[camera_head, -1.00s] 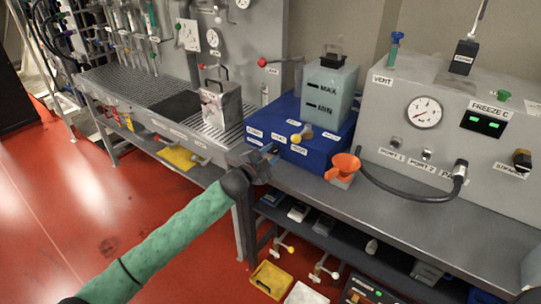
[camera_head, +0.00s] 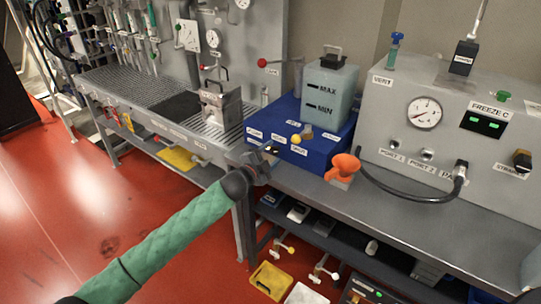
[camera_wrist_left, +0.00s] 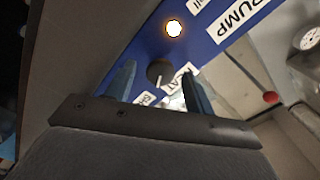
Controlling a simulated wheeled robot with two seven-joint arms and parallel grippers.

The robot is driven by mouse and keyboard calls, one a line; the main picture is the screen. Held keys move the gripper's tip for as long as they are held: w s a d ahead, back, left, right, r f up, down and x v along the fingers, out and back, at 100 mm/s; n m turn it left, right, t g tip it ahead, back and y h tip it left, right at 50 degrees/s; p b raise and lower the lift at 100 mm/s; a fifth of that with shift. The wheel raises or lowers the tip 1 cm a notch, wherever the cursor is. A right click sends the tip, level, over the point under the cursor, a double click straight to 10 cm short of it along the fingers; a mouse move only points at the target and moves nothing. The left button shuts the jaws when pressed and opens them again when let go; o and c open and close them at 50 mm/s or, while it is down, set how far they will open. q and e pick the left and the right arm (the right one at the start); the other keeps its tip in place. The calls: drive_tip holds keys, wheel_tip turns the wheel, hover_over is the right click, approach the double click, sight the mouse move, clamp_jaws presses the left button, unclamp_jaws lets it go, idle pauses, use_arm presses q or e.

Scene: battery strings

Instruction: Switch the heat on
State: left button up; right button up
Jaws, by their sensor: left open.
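The blue box (camera_head: 318,150) on the bench has a row of white labels and small controls along its front. In the left wrist view, the blue panel (camera_wrist_left: 205,50) carries a dark round knob (camera_wrist_left: 158,71) with a light pointer. A partly hidden label (camera_wrist_left: 183,76) beside it seems to end in "EAT". A lamp (camera_wrist_left: 174,28) glows white-orange near the PUMP label (camera_wrist_left: 240,12). My left gripper (camera_head: 268,151) is at the box's left front. In the wrist view its open fingers (camera_wrist_left: 158,90) stand on either side of the knob, apparently empty. Contact cannot be told.
A translucent MAX/MIN tank (camera_head: 330,92) stands on the box. The grey FREEZE unit (camera_head: 460,130) with a gauge and black hose stands beyond. A metal container (camera_head: 220,105) is at the left.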

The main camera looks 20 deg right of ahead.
use_arm(q)
drive_tip(key=shift+s+a, duration=0.1)
drive_tip(key=shift+a, duration=0.1)
drive_tip(key=b+v, duration=0.2)
drive_tip(key=v, duration=0.5)
drive_tip(key=shift+s, duration=0.15)
use_arm(e)
drive_tip(key=r, duration=0.2)
drive_tip(key=s+r, duration=0.1)
drive_tip(key=shift+a+r, duration=0.25)
drive_tip(key=shift+r, duration=0.05)
use_arm(q)
drive_tip(key=shift+a, duration=0.15)
